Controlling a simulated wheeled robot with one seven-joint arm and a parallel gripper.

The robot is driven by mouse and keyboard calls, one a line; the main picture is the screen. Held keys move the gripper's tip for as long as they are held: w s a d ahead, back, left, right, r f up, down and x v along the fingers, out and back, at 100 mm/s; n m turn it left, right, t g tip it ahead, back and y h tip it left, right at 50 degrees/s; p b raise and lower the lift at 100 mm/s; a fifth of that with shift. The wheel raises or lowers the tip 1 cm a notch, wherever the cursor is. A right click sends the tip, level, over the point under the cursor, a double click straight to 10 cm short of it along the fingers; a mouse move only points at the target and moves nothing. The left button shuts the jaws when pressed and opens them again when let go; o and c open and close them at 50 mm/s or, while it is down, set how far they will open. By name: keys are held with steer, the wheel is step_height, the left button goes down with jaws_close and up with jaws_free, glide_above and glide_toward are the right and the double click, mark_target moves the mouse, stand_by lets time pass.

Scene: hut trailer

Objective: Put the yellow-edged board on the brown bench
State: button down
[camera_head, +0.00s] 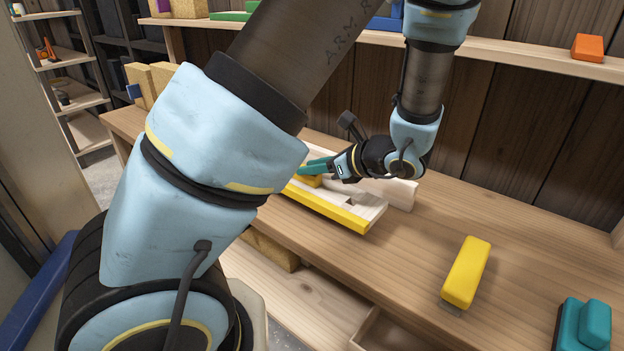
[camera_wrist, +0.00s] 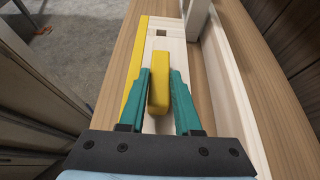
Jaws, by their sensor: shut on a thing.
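The yellow-edged board (camera_head: 340,215) is pale wood with a yellow strip along its front side. It lies over the brown bench (camera_head: 420,225) near the front edge; I cannot tell whether it rests on the bench or is just above it. In the wrist view the board (camera_wrist: 163,20) shows its yellow strip on the left, a square hole and a yellow grip block (camera_wrist: 158,92). My gripper (camera_wrist: 160,85) has teal fingers, one on each side of the block, and is shut on it. My gripper also shows in the head view (camera_head: 312,168), with my arm hiding the board's left end.
A pale wooden rail (camera_wrist: 235,100) runs along the board's right side in the wrist view. A yellow block-shaped tool (camera_head: 466,272) and a teal object (camera_head: 585,325) lie to the right on the bench. An orange block (camera_head: 588,47) sits on the shelf above.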

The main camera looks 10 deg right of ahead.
mark_target(320, 179)
steer(key=shift+f, duration=1.85)
steer(key=c, duration=0.6)
jaws_free()
steer(key=shift+f, duration=0.1)
